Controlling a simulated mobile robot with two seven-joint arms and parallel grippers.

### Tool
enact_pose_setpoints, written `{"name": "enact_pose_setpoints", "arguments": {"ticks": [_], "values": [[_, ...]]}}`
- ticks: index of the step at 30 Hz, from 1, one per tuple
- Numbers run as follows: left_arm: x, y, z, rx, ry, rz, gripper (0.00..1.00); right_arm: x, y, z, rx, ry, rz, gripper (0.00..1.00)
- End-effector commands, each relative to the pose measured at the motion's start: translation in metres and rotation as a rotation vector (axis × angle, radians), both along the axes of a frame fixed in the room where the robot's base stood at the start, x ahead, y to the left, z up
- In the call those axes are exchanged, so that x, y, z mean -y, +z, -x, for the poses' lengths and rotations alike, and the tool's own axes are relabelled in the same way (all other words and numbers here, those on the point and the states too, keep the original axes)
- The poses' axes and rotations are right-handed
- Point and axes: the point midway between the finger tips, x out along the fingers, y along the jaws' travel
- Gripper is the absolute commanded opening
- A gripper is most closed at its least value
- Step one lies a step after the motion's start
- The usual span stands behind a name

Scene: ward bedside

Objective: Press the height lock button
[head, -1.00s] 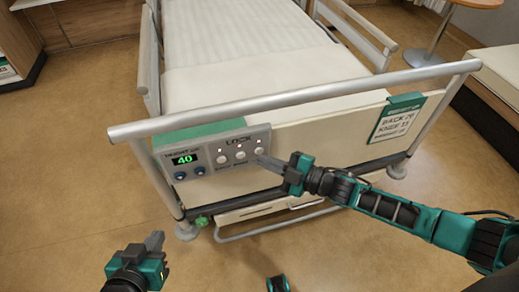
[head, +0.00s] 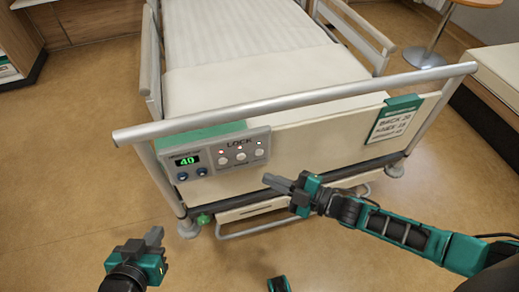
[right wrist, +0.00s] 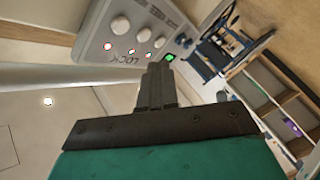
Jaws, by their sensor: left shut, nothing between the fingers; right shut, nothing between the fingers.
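The control panel (head: 214,155) is on the bed's footboard. Its LOCK section has three white round buttons in a row: left (head: 222,161), middle (head: 240,156) and right (head: 259,153), with small red lights above them. Their labels are too small to read, so I cannot tell which is height. The height display (head: 187,161) shows a green 40 above two blue knobs. My right gripper (head: 267,179) is shut and empty, below and right of the right button, apart from the panel. The right wrist view shows its fingers (right wrist: 160,70) near the panel. My left gripper (head: 154,236) is shut and empty, low at left.
The footboard rail (head: 300,97) runs above the panel. A sign (head: 394,118) with text hangs at the footboard's right. A round table (head: 425,56) stands at the back right.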

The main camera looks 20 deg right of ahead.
Motion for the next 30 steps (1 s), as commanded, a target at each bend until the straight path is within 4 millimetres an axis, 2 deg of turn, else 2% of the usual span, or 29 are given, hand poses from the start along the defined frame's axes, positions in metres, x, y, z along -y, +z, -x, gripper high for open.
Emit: {"name": "enact_pose_setpoints", "arguments": {"ticks": [11, 30], "values": [[0.002, 0.003, -0.001, 0.001, 0.006, 0.009, 0.00, 0.000, 0.001, 0.003, 0.000, 0.000, 0.000, 0.00], [0.002, 0.047, -0.001, 0.002, 0.005, 0.007, 0.00, 0.002, 0.020, 0.074, -0.001, 0.000, -0.001, 0.00]]}}
